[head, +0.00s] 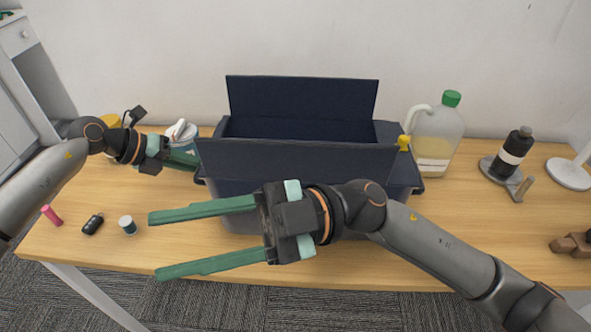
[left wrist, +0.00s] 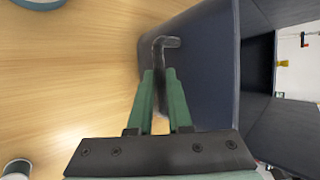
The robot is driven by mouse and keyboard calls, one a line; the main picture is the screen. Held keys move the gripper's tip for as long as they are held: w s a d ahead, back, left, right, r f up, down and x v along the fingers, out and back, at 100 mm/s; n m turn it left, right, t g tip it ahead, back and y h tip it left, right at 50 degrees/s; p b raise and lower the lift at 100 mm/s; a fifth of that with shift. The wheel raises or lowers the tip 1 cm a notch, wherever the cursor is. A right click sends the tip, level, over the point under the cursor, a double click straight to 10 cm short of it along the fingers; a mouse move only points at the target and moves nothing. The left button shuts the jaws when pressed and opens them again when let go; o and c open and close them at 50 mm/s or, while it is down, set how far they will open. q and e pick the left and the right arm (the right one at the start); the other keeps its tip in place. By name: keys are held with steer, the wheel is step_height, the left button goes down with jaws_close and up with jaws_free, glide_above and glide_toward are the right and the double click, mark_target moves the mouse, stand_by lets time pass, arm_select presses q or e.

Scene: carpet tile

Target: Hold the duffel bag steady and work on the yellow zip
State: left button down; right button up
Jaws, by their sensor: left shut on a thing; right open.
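The dark navy duffel bag (head: 290,160) stands on the table with its long top flaps raised and its top open. The yellow zip pull (head: 404,142) is at the bag's right end; it also shows small in the left wrist view (left wrist: 283,63). My left gripper (head: 190,160) is at the bag's left end, shut on a dark end handle (left wrist: 165,48) between its green fingers (left wrist: 160,85). My right gripper (head: 154,246) is open and empty, in front of the bag, fingers pointing left, far from the zip pull. Its arm hides part of the bag's front.
A green-capped jug (head: 437,135) stands close behind the zip end. Further right are a dark bottle (head: 513,150) and a white round base (head: 570,172). A small jar (head: 127,225), a black key fob (head: 93,224) and a pink item (head: 51,215) lie at the front left.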

steer(key=w+d+r+n+g+h, duration=0.4)
steer(key=w+r+n, duration=0.4)
steer(key=r, duration=0.4)
steer(key=m+t+h, duration=1)
steer(key=m+t, duration=0.5)
steer(key=m, duration=0.6)
glide_toward(404, 137)
steer(key=f, duration=0.1)
steer(key=shift+y, duration=0.3)
steer(key=shift+x, duration=3.9)
